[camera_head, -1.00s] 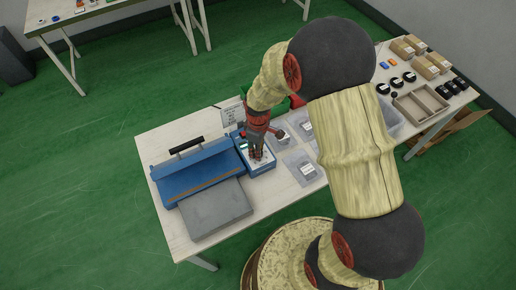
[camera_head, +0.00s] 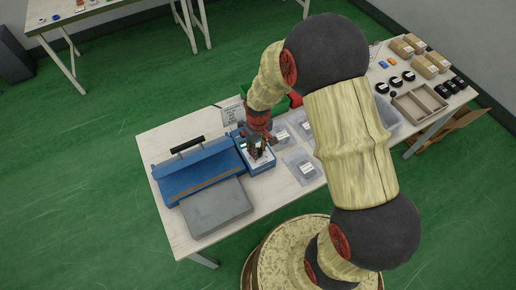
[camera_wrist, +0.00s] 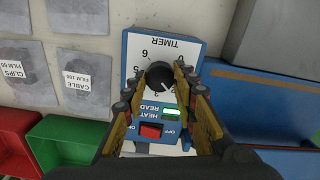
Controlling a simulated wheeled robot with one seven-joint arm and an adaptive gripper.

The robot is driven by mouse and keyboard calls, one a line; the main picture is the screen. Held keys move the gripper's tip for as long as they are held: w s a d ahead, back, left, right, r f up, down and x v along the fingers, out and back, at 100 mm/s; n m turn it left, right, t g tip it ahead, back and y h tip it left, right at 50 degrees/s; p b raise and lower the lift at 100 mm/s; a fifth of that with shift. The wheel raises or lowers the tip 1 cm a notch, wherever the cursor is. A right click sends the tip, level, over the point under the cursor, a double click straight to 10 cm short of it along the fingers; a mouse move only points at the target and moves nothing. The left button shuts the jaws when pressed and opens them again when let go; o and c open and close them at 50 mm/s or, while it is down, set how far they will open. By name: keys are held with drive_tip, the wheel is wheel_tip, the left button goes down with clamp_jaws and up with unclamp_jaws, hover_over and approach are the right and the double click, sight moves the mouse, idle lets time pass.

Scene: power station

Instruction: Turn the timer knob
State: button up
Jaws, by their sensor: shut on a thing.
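The black timer knob (camera_wrist: 160,76) sits on the white face of a blue-edged control box (camera_wrist: 128,45), below the upside-down word TIMER in the wrist view. Numbers ring the knob; its pointer is hard to make out. My gripper (camera_wrist: 162,80) has one finger on each side of the knob and is shut on it. In the head view my gripper (camera_head: 257,149) reaches down onto the control box (camera_head: 262,170), where the fingers hide the knob.
A blue sealer (camera_head: 195,172) with a black handle and grey plate (camera_head: 215,208) stands left of the box. Clear bags (camera_head: 303,167) lie to the right. Green (camera_wrist: 65,145) and red (camera_wrist: 18,140) bins are close. A red switch (camera_wrist: 150,131) and pale-green lamp (camera_wrist: 170,113) sit near the knob.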

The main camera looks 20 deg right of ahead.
drive_tip(key=o, duration=1.2)
drive_tip(key=shift+c, duration=0.2)
drive_tip(key=shift+r, duration=0.1)
wheel_tip(320, 180, up, 12)
idle(0.3)
